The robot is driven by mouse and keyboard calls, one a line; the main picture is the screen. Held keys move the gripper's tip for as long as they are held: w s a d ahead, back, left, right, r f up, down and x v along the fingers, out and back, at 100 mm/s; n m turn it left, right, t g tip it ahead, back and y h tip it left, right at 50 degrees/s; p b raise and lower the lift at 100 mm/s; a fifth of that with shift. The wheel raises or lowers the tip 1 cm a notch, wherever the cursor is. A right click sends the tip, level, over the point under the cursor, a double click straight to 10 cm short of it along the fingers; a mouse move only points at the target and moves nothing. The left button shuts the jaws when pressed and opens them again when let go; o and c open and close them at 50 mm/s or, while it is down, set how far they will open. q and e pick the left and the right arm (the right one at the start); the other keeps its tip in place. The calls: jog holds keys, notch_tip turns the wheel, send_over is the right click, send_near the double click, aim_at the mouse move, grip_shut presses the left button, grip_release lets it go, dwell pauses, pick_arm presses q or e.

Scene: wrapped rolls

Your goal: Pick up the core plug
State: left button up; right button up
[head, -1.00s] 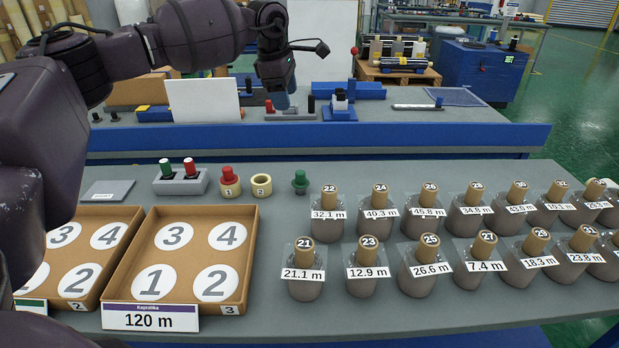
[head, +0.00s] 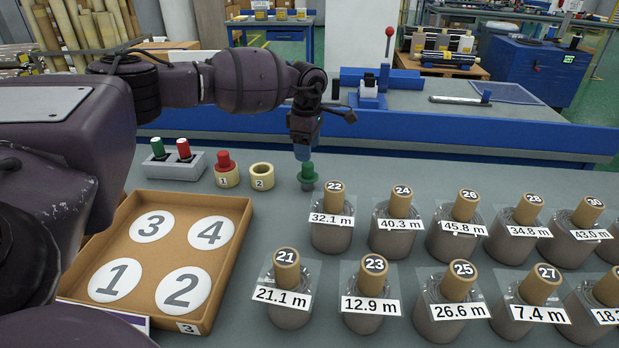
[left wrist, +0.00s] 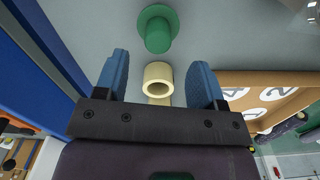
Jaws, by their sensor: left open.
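A green core plug (head: 308,173) with a wide flange stands on the grey table, right of the cream core ring (head: 262,176) labelled 2. A red plug (head: 224,161) sits in another cream core labelled 1. My left gripper (head: 303,155) points down close to the green plug in the head view; contact cannot be told. In the left wrist view its blue fingers (left wrist: 159,60) are open, with nothing gripped. The green plug (left wrist: 157,28) shows beyond the fingertips, and the cream ring (left wrist: 158,78) appears between the fingers. My right gripper is not in view.
Wrapped rolls with numbered cores, such as roll 22 (head: 331,222), stand in two rows to the right, close to the green plug. A holder (head: 174,166) with green and red pieces stands left. A cardboard tray (head: 242,212) with numbered circles lies in front.

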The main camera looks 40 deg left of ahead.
aim_at(308, 167)
pick_arm(q)
notch_tip(308, 167, down, 7)
jog(key=shift+w+f+b, duration=0.1)
jog(key=shift+b, duration=0.55)
jog(key=shift+r, duration=0.2)
jog(key=shift+c, duration=0.4)
jog(key=c, duration=0.9)
jog(key=shift+r, duration=0.1)
